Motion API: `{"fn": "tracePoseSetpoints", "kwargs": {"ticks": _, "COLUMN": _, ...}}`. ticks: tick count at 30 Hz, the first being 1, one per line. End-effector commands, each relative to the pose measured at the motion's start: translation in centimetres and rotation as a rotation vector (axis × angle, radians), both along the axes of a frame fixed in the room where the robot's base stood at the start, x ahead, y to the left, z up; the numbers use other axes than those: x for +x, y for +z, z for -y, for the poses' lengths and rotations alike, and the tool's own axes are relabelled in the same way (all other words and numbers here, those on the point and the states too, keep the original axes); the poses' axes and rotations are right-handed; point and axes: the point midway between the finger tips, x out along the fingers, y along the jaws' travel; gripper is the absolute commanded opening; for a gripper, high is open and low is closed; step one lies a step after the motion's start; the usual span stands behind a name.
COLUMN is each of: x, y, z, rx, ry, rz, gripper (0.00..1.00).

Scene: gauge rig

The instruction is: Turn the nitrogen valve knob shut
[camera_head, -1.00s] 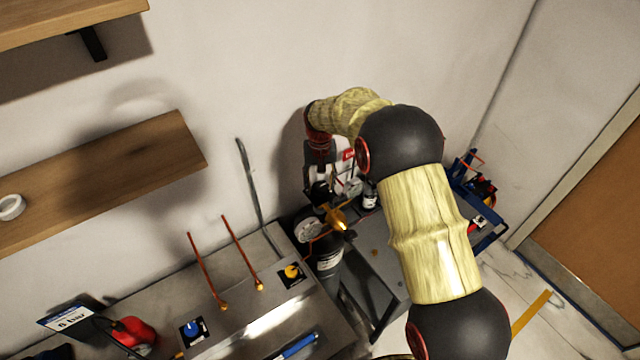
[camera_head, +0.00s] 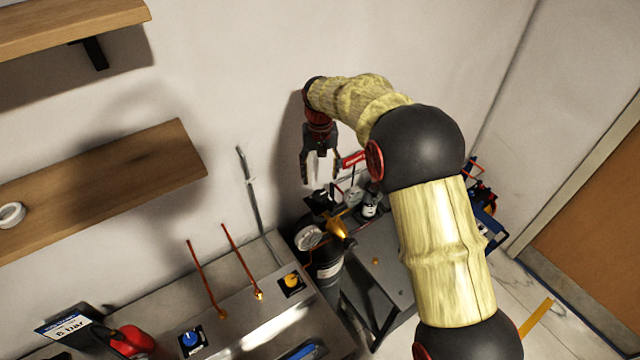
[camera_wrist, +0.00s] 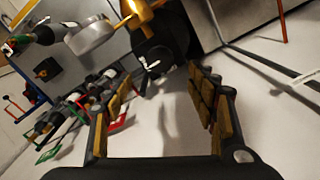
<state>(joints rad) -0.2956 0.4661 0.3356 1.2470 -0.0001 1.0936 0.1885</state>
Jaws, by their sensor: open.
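A dark gas cylinder (camera_head: 328,272) stands at the right end of the bench, with a round gauge (camera_head: 308,238) and a brass fitting (camera_head: 338,226). A black knob-like part (camera_head: 322,198) sits on top; I cannot read a nitrogen label. The wrist view shows a black part with a white mark (camera_wrist: 155,62), the gauge (camera_wrist: 90,38) and brass (camera_wrist: 136,12) beyond the fingers. My gripper (camera_head: 320,172) is open and empty, pointing down above the cylinder top, apparently apart from it. Its padded fingers (camera_wrist: 162,98) are spread in the wrist view.
The bench panel has a blue knob (camera_head: 190,340), a yellow knob (camera_head: 292,281) and two upright copper tubes (camera_head: 240,260). A grey rod (camera_head: 250,195) leans by the wall. A grey cart (camera_head: 378,262) with bottles and a red tag (camera_head: 354,159) stands right of the cylinder. Wooden shelf (camera_head: 100,185) at left.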

Motion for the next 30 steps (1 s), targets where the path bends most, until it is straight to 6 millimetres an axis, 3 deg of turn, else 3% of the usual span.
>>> {"fn": "tracePoseSetpoints", "kwargs": {"ticks": 3, "x": 0.1, "y": 1.7, "z": 0.0, "rx": 0.001, "ry": 0.0, "rz": 0.003, "gripper": 0.57}}
{"fn": "tracePoseSetpoints", "kwargs": {"ticks": 7, "x": 0.1, "y": 2.7, "z": 0.0, "rx": 0.0, "ry": 0.0, "rz": 0.001, "gripper": 0.57}}
{"fn": "tracePoseSetpoints", "kwargs": {"ticks": 24, "x": 0.0, "y": 3.0, "z": 0.0, "rx": 0.0, "ry": 0.0, "rz": 0.002, "gripper": 0.57}}
{"fn": "tracePoseSetpoints", "kwargs": {"ticks": 30, "x": -1.6, "y": 4.9, "z": 2.1, "rx": 0.011, "ry": -0.01, "rz": 0.039, "gripper": 0.57}}
